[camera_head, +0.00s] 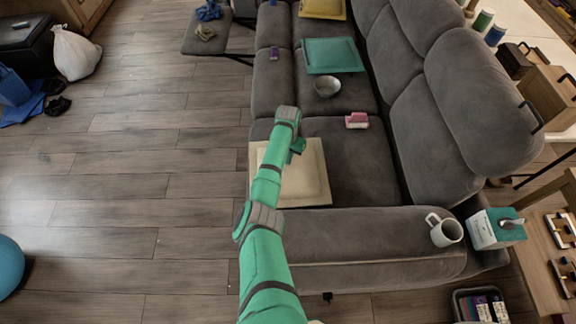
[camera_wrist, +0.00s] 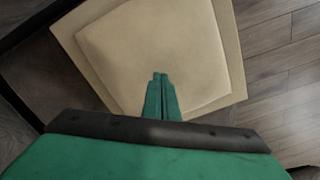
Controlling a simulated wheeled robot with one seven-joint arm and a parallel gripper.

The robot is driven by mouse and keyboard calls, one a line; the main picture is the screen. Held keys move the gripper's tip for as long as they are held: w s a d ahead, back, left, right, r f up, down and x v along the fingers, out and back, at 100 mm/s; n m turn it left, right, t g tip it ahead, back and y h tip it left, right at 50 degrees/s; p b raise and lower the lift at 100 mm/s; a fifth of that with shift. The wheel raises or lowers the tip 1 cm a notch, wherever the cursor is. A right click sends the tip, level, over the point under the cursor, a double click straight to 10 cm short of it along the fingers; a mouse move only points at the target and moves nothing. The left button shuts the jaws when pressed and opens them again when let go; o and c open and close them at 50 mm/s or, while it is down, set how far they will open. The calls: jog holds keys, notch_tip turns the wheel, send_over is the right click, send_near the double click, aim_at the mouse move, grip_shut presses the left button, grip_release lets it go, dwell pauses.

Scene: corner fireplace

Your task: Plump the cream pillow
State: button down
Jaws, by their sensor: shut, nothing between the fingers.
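The cream pillow (camera_head: 312,178) lies flat on the near seat of the grey sofa, its left part covered by my arm in the head view. In the wrist view the pillow (camera_wrist: 150,45) fills the upper middle, with a raised centre and a flat border. My gripper (camera_wrist: 160,76) is shut and empty, its two green fingers together over the pillow's lower middle. In the head view my gripper (camera_head: 296,150) is above the pillow's upper part. I cannot tell whether the fingertips touch the fabric.
On the grey sofa (camera_head: 335,225) are a pink brush-like item (camera_head: 356,120), a grey bowl (camera_head: 327,87), a teal pillow (camera_head: 332,55) and a yellow pillow (camera_head: 322,8). A white mug (camera_head: 444,230) stands on the near armrest, beside a tissue box (camera_head: 495,229). The floor at left is mostly clear.

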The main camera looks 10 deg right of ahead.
jog(key=shift+f, duration=0.15)
jog(key=shift+f, duration=1.05)
jog(key=shift+w+d+r, duration=0.15)
jog(key=shift+w+r, duration=0.45)
jog(key=shift+w, duration=0.3)
jog(key=shift+w+d+r, duration=0.1)
jog(key=shift+w+r, duration=0.5)
jog(key=shift+w, duration=0.25)
jog(key=shift+f, duration=0.1)
jog(key=shift+f, duration=1.05)
jog(key=shift+r, duration=1.15)
